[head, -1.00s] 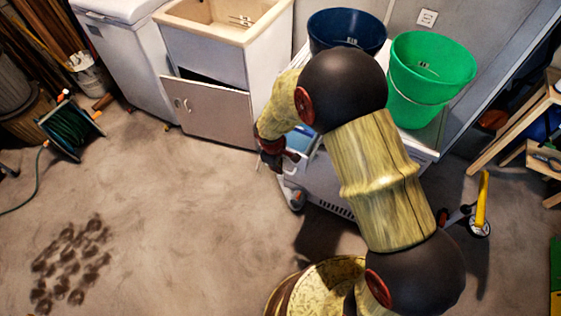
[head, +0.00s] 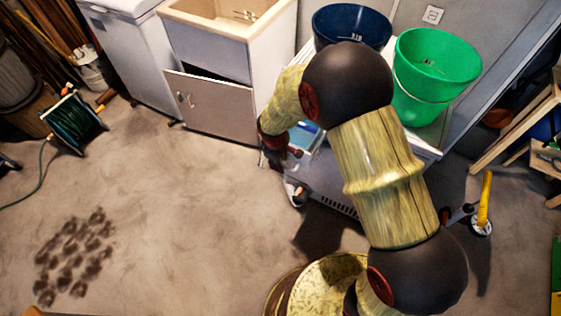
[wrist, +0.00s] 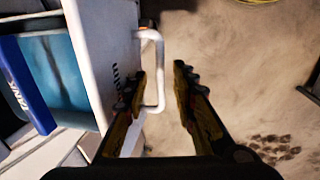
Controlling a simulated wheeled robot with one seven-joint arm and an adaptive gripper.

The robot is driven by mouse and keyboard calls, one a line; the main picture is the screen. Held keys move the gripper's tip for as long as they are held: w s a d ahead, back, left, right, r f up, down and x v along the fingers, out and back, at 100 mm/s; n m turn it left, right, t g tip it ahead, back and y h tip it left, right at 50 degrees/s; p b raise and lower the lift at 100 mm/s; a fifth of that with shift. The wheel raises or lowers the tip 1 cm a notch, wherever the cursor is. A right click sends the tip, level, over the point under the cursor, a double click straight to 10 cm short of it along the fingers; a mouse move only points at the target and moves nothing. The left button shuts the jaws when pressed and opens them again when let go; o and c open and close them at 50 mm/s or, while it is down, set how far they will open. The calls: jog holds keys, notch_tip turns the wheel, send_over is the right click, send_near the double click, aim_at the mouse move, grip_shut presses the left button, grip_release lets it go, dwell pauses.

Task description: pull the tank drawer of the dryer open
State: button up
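The dryer (head: 328,183) is a white machine under the buckets, partly hidden by my arm. In the wrist view its tank drawer (wrist: 110,50) stands partly out, with a white front, a blue-teal inside and a blue strip (wrist: 24,84) marked TANK. A white bar handle (wrist: 157,48) sticks out from the drawer front. My gripper (wrist: 160,72) is open, its dark fingers on either side of the handle bar, with a visible gap to the right finger. Whether the left finger touches the bar, I cannot tell. In the head view the wrist mostly hides the fingers.
A navy bucket (head: 350,24) and a green bucket (head: 432,70) stand on the dryer. A sink cabinet (head: 215,105) with a tilted front panel is to its left. A hose reel (head: 72,122) is at far left. The floor (head: 190,215) in front is mostly clear, with dark marks.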

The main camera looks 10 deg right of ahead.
notch_tip(320, 180, up, 12)
jog(key=s+a, duration=0.1)
jog(key=shift+s+a+f, duration=0.15)
jog(key=shift+s+f, duration=0.05)
jog(key=shift+s, duration=0.2)
dwell(0.4)
jog(key=s+d+m+g, duration=0.1)
jog(key=s+m, duration=0.2)
jog(key=s, duration=0.2)
jog(key=s+d+r+m+t, duration=0.1)
jog(key=s+d+r, duration=0.3)
jog(key=r, duration=0.4)
jog(key=s+d+r+m+t, duration=0.2)
jog(key=s+d+r+m, duration=0.2)
jog(key=s+r, duration=0.3)
jog(key=s+d+r+m+t+y, duration=0.1)
jog(key=s+d+r+m+t, duration=0.1)
jog(key=s+r, duration=0.4)
notch_tip(320, 180, up, 4)
jog(key=shift+s+d+f+m, duration=0.2)
jog(key=shift+d+m, duration=0.3)
jog(key=shift+d, duration=0.55)
